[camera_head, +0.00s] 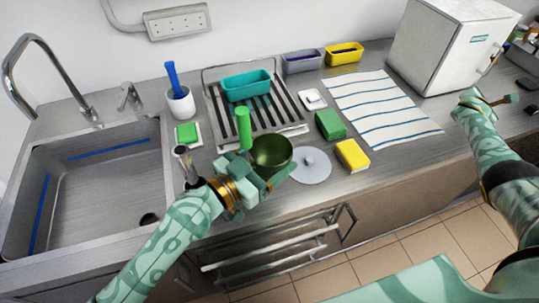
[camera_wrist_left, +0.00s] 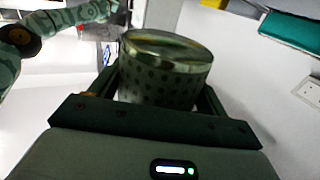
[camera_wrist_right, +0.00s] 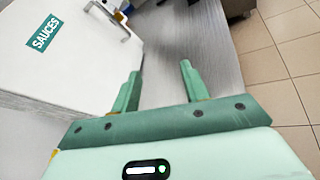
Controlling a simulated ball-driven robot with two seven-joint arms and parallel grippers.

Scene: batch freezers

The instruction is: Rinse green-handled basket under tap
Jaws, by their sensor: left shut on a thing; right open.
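The basket (camera_head: 272,150) is a round, dark metal cup with a perforated wall, which shows close up in the left wrist view (camera_wrist_left: 165,85). Its bright green handle (camera_head: 243,128) stands up at its left. My left gripper (camera_head: 265,177) is shut on the basket and holds it in front of the drying rack, right of the sink; the gripper hides part of the basket. The curved chrome tap (camera_head: 38,48) stands behind the left of the metal sink (camera_head: 90,190). My right gripper (camera_wrist_right: 160,75) is open and empty near the white box at the right.
The rack (camera_head: 222,118) bears a teal tub (camera_head: 247,86). A white cup with a blue-handled tool (camera_head: 172,75) stands between sink and rack. Green (camera_head: 329,124) and yellow (camera_head: 352,155) blocks, a grey disc (camera_head: 311,165) and a striped cloth (camera_head: 385,108) lie right. The sink looks empty.

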